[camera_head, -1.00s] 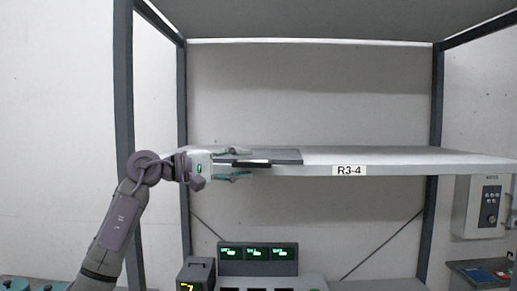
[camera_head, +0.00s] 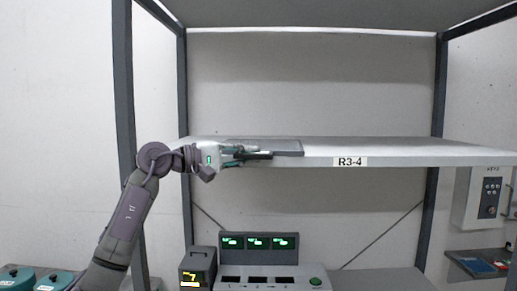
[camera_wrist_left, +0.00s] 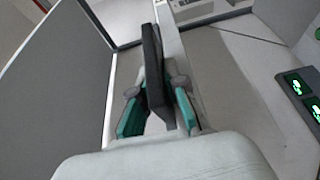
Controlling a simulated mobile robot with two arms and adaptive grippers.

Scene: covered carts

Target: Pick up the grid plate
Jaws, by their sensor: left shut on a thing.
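The grid plate (camera_head: 282,147) is a flat, dark grey plate at the left part of the shelf's front edge, with a black front part. In the head view it lies level with the shelf top, and I cannot tell whether it is clear of the surface. My left gripper (camera_head: 245,155) is shut on this front part from the left. In the left wrist view the dark plate (camera_wrist_left: 152,65) stands edge-on between the teal fingers of the left gripper (camera_wrist_left: 158,105). The fingers hide part of the plate. My right gripper is not in view.
The white shelf (camera_head: 400,150) labelled R3-4 is bare to the right. Dark posts (camera_head: 438,90) frame it. Below stands a console (camera_head: 258,241) with green displays, beside a small box (camera_head: 197,267) with a yellow display. A key cabinet (camera_head: 482,198) hangs at the right.

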